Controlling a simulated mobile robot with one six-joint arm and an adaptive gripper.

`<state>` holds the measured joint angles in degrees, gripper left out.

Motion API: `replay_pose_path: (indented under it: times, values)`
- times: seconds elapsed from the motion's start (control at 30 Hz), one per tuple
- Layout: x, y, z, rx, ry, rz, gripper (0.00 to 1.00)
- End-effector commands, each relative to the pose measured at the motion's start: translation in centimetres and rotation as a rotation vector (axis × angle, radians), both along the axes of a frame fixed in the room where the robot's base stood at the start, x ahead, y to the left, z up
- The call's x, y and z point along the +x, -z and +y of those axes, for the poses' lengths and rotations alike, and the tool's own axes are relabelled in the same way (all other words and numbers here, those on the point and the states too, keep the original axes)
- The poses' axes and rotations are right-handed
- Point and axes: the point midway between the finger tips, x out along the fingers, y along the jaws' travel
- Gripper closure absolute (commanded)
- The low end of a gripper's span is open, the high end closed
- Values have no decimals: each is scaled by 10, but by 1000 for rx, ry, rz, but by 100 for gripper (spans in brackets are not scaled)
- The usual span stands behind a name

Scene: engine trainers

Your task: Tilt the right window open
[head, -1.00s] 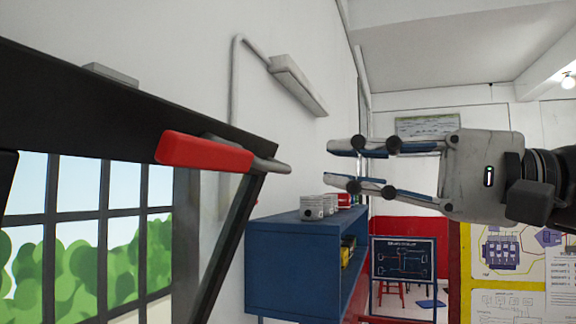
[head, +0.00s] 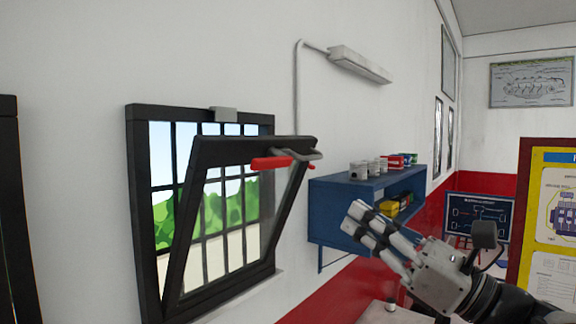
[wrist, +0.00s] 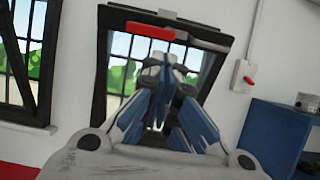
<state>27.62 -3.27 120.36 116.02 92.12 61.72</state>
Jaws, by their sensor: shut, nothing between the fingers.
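The right window's dark sash (head: 228,150) is tilted open, its top edge leaning into the room away from the fixed frame (head: 140,200) while its lower edge stays at the frame's bottom. The red handle (head: 270,163) lies along the sash's top bar. In the wrist view the sash (wrist: 98,75) and red handle (wrist: 148,30) show beyond the fingers. My gripper (head: 357,220) is shut and empty, right of and below the handle, apart from the sash. Its fingertips also show together in the wrist view (wrist: 160,62).
A blue wall shelf (head: 335,210) with white cans (head: 358,171) stands behind my gripper. Another window (wrist: 25,60) is at left in the wrist view. A box with a red switch (wrist: 248,80) is on the wall. A yellow poster board (head: 540,210) stands at right.

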Motion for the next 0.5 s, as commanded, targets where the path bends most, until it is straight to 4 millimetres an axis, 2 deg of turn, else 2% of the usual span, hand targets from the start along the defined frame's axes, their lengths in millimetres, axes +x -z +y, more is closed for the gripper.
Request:
replay_pose_path:
  times: [0.17,0.5]
  values:
    - [13,-12,20,-3,-5,-4,100]
    - [54,-42,72,-5,-5,-6,100]
